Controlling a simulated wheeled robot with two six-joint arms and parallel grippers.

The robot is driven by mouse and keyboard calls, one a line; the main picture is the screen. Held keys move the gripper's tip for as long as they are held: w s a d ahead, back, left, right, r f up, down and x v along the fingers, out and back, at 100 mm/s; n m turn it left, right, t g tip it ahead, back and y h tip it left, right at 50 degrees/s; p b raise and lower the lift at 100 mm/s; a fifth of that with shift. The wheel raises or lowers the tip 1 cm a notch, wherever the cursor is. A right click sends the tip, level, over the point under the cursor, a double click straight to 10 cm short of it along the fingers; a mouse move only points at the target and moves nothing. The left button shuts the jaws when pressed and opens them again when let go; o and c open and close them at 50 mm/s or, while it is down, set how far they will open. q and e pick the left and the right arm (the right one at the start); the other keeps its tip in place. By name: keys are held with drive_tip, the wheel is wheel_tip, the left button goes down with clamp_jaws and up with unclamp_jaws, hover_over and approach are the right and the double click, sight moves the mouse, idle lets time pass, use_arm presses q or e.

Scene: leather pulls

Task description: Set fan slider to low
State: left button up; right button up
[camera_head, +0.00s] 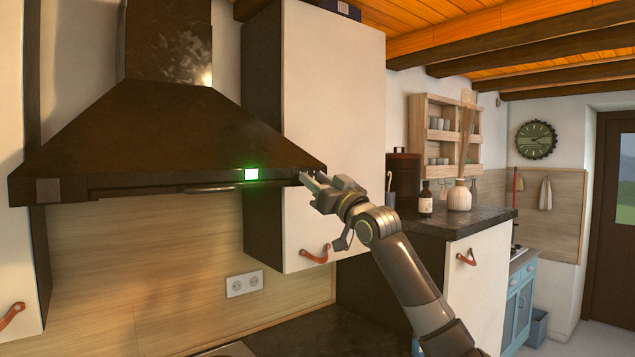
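The dark range hood (190,130) hangs on the wall at the left. A thin grey bar (215,188) shows along the hood's lower edge, left of the green square. I cannot tell which of these parts is the fan slider or how it is set. My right gripper (311,180) is at the hood's front right corner, right of the green square. Its fingers point left towards the hood; whether they touch it is unclear. They are too small to show whether they are open. My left gripper is not in view.
A white wall cabinet (330,100) with a leather pull (314,254) stands behind my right gripper. A counter (460,222) with a bottle (425,199) and a vase (459,196) is at the right. A wall socket (244,284) is below the hood. The space under the hood looks clear.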

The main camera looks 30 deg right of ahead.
drive_tip(key=b+v, duration=1.3)
drive_tip(key=v, duration=0.4)
drive_tip(key=shift+s, duration=0.25)
drive_tip(key=shift+d, duration=0.1)
